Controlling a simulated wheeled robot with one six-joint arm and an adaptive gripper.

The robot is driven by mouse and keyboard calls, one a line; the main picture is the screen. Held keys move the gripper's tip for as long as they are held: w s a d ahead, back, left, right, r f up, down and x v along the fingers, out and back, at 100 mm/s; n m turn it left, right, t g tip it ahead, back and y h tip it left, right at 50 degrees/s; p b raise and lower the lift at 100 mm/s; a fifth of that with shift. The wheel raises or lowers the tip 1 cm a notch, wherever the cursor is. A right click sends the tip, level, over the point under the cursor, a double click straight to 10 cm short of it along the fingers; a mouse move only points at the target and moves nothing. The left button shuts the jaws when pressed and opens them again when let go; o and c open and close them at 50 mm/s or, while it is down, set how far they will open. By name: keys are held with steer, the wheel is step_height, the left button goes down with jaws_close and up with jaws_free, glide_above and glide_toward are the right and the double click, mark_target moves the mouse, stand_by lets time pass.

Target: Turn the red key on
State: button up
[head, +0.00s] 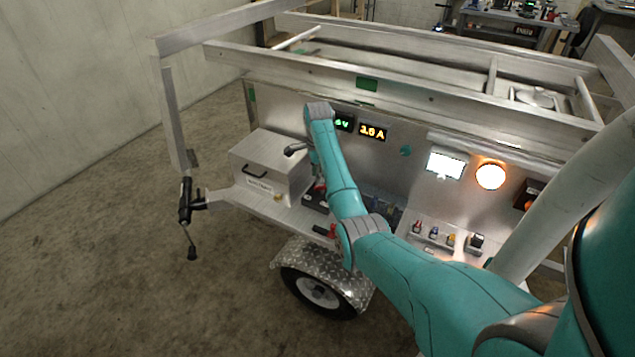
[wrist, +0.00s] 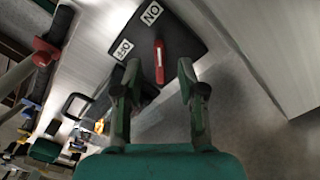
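In the wrist view, the red key (wrist: 159,62) sits on a dark plate (wrist: 185,40) that carries a white ON label (wrist: 152,13) and a white OFF label (wrist: 122,48). The key lies nearly upright in the picture, below the ON label and to the right of the OFF label. My gripper (wrist: 158,68) is open, its two fingers apart with the key showing between and beyond their tips. I see no contact between fingers and key.
An aluminium box with a black handle (head: 262,172) stands on the trailer ledge left of my arm. A red-ended bar (wrist: 46,50) crosses the wrist view's left side.

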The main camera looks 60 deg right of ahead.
steer(key=shift+r, duration=1.65)
